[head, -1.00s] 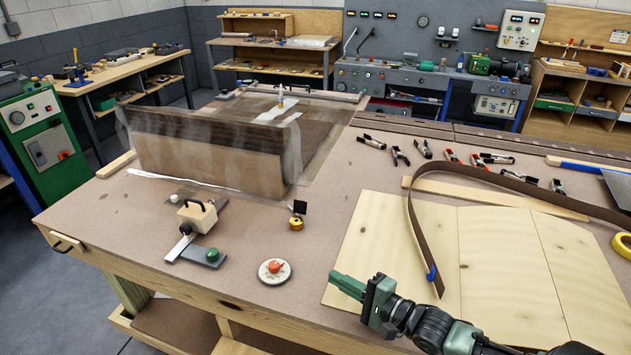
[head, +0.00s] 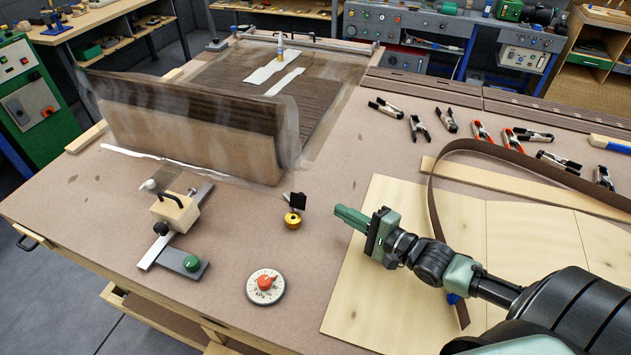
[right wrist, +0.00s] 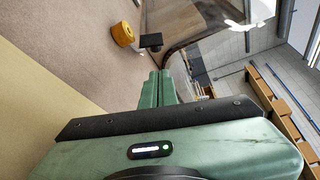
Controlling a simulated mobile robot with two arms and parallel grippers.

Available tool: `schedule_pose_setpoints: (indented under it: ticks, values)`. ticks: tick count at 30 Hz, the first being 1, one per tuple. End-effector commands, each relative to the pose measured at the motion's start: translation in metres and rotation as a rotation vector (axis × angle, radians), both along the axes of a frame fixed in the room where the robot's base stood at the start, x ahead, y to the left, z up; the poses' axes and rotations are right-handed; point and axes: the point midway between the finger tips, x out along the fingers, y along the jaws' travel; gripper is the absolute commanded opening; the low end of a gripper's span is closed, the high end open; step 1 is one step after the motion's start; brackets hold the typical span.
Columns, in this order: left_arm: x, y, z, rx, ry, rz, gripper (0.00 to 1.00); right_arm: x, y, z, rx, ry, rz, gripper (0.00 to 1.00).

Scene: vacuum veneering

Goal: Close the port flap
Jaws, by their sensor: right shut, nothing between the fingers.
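The brass port (head: 293,220) stands on the bench top, in front of the right end of the upright veneered panel. Its small black flap (head: 299,201) stands up, open, at the port's upper side. In the right wrist view the port (right wrist: 122,35) and the flap (right wrist: 150,40) show beyond the fingertips. My right gripper (head: 341,215) is shut and empty, to the right of the port and apart from it, with its green fingers pointing left towards it. My left gripper is not in view.
A clear bag film (head: 290,130) hangs over the brown panel (head: 190,140) just behind the port. A round dial (head: 265,287) lies in front, and a clamp-like fixture (head: 175,211) sits to the left. Pale wood sheets (head: 400,310) lie under my right arm. The bench between port and gripper is bare.

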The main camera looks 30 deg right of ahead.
Motion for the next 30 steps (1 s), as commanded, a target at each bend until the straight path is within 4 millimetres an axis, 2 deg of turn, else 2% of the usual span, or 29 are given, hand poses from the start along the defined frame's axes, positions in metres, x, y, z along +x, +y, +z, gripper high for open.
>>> schedule_pose_setpoints:
  ticks: [7, 14, 22, 30]
  values:
    - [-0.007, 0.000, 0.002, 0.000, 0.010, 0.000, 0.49, 0.011, 0.004, 0.000, 0.000, -0.003, 0.000, 0.00]
    - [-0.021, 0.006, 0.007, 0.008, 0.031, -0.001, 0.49, 0.046, 0.016, -0.002, 0.001, -0.005, 0.000, 0.00]
    - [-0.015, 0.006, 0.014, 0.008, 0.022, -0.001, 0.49, 0.083, 0.030, -0.008, -0.001, -0.001, -0.001, 0.00]
    - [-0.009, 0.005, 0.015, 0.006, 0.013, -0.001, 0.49, 0.094, 0.034, -0.011, -0.001, 0.000, 0.000, 0.00]
